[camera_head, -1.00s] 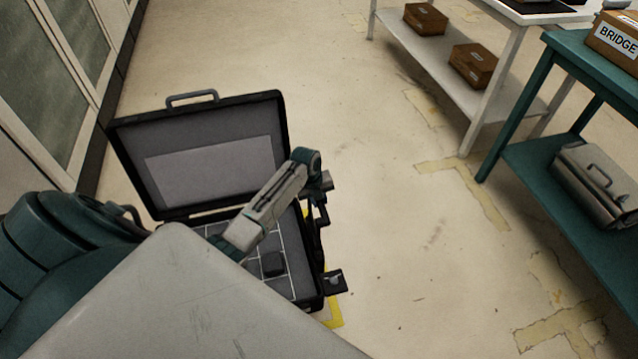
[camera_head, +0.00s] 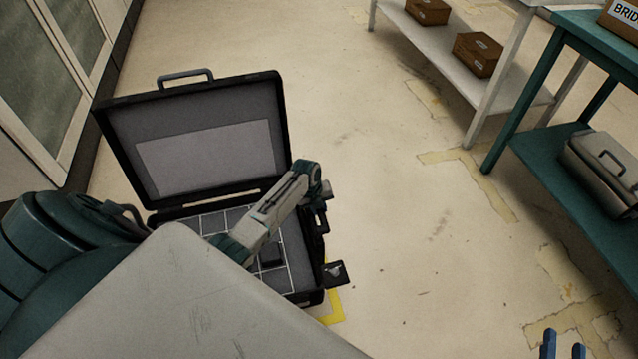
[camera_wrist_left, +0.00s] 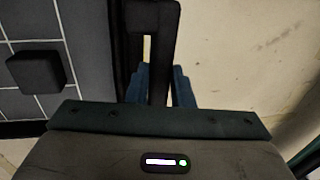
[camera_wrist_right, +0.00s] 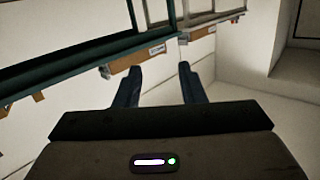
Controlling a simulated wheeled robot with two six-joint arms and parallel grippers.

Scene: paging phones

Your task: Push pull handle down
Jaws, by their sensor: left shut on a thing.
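An open black case (camera_head: 205,178) lies on the floor with its lid raised, at left centre in the head view. A grey handle (camera_head: 186,76) stands on the lid's upper edge. A black handle (camera_head: 321,222) is on the case's right side; in the left wrist view the black handle (camera_wrist_left: 160,60) runs between the blue fingers. My left gripper (camera_wrist_left: 160,85) is shut on this black handle. In the head view my forearm and hand hide part of the case. My right gripper (camera_head: 563,345) is at the bottom right, open and empty, away from the case; its fingers (camera_wrist_right: 158,85) are apart.
A teal table (camera_head: 560,170) with a metal case (camera_head: 606,170) on its lower shelf stands at the right. A white shelf (camera_head: 440,55) with brown boxes is behind it. Grey cabinets (camera_head: 50,90) line the left. The floor between is clear.

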